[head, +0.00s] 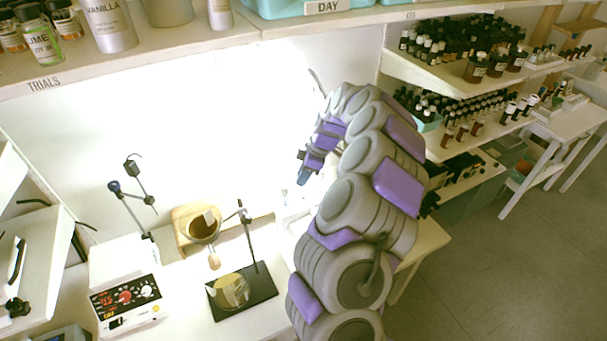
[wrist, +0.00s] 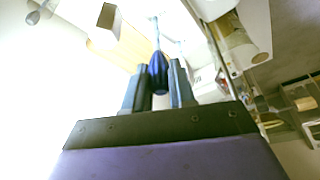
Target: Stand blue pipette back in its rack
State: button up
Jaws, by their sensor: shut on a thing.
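My gripper (head: 305,165) hangs from my arched arm above the white bench, in front of the bright wall. In the wrist view my gripper (wrist: 158,67) has its two dark fingers closed around the blue bulb of the pipette (wrist: 158,78). A thin pale stem runs from the bulb away from the fingers. In the head view a small blue piece of the pipette (head: 303,177) shows just below the fingertips, and the stem is lost in the glare. I cannot make out the pipette rack clearly; my arm hides part of the bench.
A stand with a dark base (head: 258,290), a wooden-framed round mirror-like object (head: 202,225) and a white instrument with red displays (head: 130,300) stand left of my arm. A bottle shelf (head: 150,45) runs overhead. Shelves of dark bottles (head: 455,75) are at the right.

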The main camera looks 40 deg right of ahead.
jog(key=shift+f, duration=0.2)
jog(key=shift+f+b, duration=0.3)
jog(key=shift+f, duration=0.05)
jog(key=shift+f+b, duration=0.35)
jog(key=shift+f, duration=0.2)
jog(key=o, duration=0.7)
jog(key=shift+r, duration=0.15)
jog(key=v, duration=0.4)
jog(key=shift+s+d+r, duration=0.15)
jog(key=shift+r, duration=0.2)
